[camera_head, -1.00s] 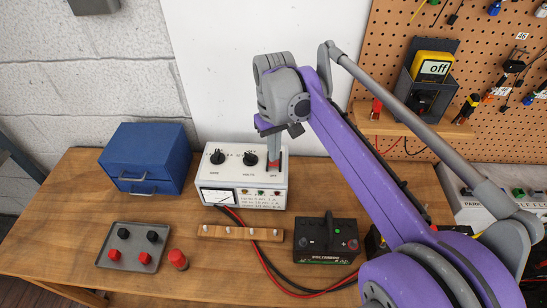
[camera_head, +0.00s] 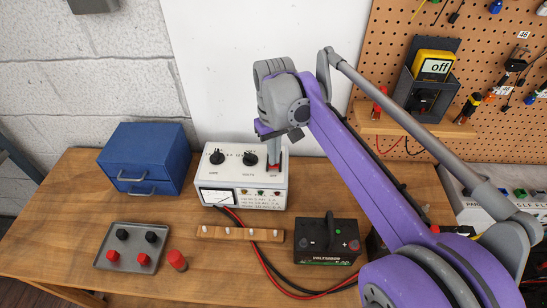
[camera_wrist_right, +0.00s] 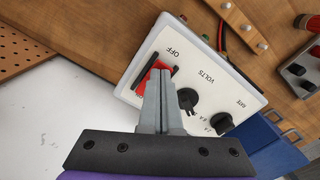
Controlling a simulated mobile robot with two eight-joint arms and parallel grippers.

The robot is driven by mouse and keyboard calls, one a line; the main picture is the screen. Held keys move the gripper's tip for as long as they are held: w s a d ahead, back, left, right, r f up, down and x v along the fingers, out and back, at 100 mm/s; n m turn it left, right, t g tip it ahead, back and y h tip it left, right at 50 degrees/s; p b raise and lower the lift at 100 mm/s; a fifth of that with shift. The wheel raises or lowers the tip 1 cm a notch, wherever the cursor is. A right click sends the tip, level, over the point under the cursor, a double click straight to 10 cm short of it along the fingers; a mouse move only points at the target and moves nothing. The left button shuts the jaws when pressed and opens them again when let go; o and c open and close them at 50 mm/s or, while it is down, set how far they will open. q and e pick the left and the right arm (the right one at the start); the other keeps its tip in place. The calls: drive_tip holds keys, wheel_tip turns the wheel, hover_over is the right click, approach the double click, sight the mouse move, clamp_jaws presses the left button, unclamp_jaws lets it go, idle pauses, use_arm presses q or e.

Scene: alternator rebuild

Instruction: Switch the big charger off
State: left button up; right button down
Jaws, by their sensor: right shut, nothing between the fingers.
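The big charger (camera_head: 228,190) is a white box with two black knobs and a meter, standing at the back of the wooden bench. Its red switch (camera_wrist_right: 144,82), by the OFF label, shows in the right wrist view, partly hidden behind my fingertips. My right gripper (camera_head: 274,164) points down at the switch at the charger's upper right. In the right wrist view the fingers (camera_wrist_right: 161,78) are together, with nothing between them, and their tips overlap the switch. I cannot tell whether they touch it or which way it is set. My left gripper is not in view.
A black battery (camera_head: 327,242) stands in front of the charger, with red and black cables beside it. A wooden strip with pegs (camera_head: 240,233), a grey tray (camera_head: 112,261) and a blue drawer box (camera_head: 148,160) are nearby. A meter reading "off" (camera_head: 432,66) stands on the pegboard shelf.

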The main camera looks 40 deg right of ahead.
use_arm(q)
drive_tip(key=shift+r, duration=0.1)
use_arm(e)
drive_tip(key=shift+r, duration=0.1)
use_arm(q)
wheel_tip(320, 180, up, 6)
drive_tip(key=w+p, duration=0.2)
drive_tip(key=p, duration=0.2)
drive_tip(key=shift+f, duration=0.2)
use_arm(e)
wheel_tip(320, 180, up, 7)
idle(0.3)
